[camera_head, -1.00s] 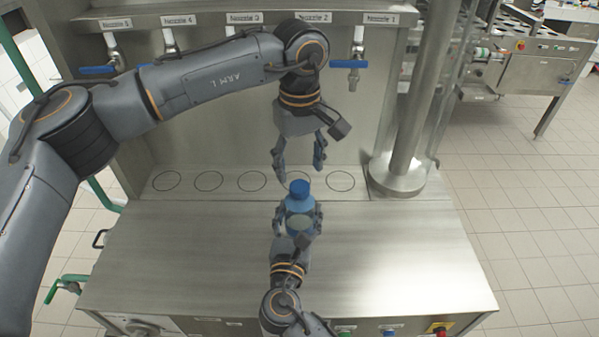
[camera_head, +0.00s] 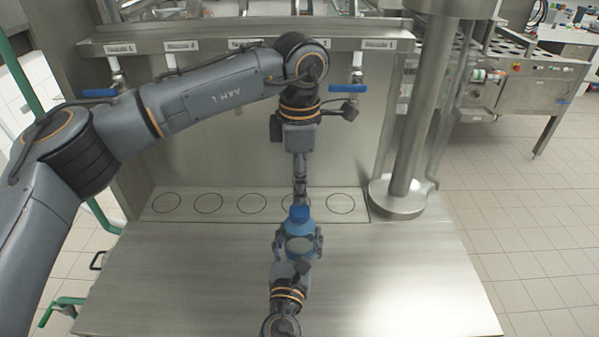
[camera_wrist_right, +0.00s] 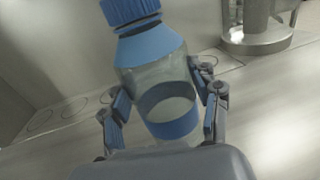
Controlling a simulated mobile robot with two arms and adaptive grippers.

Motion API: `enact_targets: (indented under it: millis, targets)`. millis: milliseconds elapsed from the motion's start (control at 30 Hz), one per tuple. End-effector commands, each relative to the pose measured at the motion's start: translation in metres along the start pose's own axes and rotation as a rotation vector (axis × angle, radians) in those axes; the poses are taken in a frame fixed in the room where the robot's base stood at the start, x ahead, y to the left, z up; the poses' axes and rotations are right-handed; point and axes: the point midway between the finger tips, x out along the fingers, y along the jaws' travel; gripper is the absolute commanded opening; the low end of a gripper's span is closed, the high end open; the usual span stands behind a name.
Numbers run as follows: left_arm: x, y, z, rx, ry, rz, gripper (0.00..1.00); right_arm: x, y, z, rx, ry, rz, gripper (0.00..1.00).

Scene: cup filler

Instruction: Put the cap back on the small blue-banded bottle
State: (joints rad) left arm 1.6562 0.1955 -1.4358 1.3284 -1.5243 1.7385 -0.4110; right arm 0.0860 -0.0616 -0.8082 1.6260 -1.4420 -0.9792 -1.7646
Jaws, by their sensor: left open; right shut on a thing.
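The small bottle (camera_head: 300,246) is clear with a blue shoulder and a blue band. My right gripper (camera_wrist_right: 162,118) is shut around its body, with fingers on both sides, and holds it up. In the right wrist view the bottle (camera_wrist_right: 150,80) leans a little. A ridged blue cap (camera_head: 299,213) is on its neck; in the right wrist view the cap (camera_wrist_right: 131,12) is cut off by the top edge. I cannot tell how tightly it sits. My left gripper (camera_head: 300,188) is open, pointing down just above and behind the cap, its fingers lined up edge-on. Contact with the cap cannot be told.
A steel worktop (camera_head: 400,270) lies below, largely bare. Behind it is a strip with several marked circles (camera_head: 209,203) under nozzles with blue levers (camera_head: 348,88). A steel post (camera_head: 409,120) stands at right.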

Motion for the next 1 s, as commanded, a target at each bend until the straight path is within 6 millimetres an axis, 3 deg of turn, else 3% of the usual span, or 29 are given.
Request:
enact_targets:
  millis: [200, 400, 600, 1000]
  targets:
    - [-0.007, 0.000, 0.000, -0.405, -0.002, 0.000, 0.58, 0.000, 0.000, 0.000, 0.000, 0.000, 0.000, 0.00]
    - [-0.012, 0.000, 0.000, -0.665, -0.001, 0.000, 0.58, 0.000, 0.000, 0.000, 0.000, 0.000, 0.000, 0.00]
    - [-0.013, 0.000, 0.000, -0.764, -0.001, 0.000, 0.58, 0.000, 0.000, 0.000, 0.000, 0.000, 0.000, 0.00]
    - [-0.010, 0.000, 0.000, -0.769, 0.000, -0.001, 0.58, 0.000, 0.000, 0.000, 0.000, 0.000, 0.000, 0.00]
